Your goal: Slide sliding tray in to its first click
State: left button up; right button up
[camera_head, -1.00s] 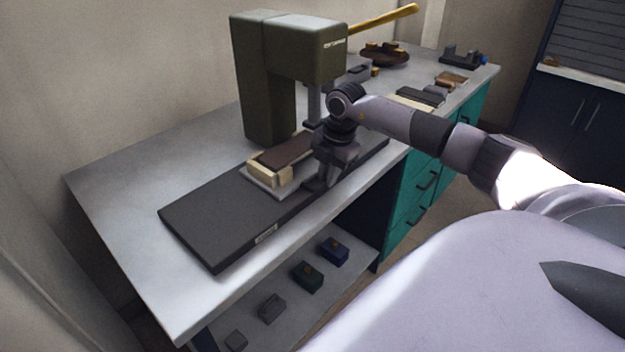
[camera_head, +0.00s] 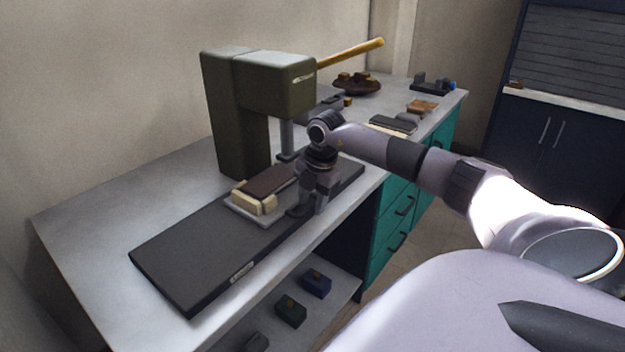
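The sliding tray (camera_head: 237,207) is a light plate on a long dark base (camera_head: 190,254), below and in front of an olive-green press (camera_head: 232,118). A cream block (camera_head: 255,202) and a dark brown cover (camera_head: 270,181) lie on the tray. My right gripper (camera_head: 302,210) points down at the tray's right side, low over the dark base. Its fingertips are small and partly hidden, so I cannot tell whether they are open or shut, or touching the tray. My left gripper is not in view.
The press has a yellow lever (camera_head: 350,52) and a grey ram (camera_head: 287,140) above the base. A brown round stand (camera_head: 357,87) and dark blocks (camera_head: 393,124) sit farther back. The bench's left front is clear.

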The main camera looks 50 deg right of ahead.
notch_tip(320, 180, up, 7)
jog(key=s, duration=0.1)
jog(key=shift+s, duration=0.15)
dwell(0.7)
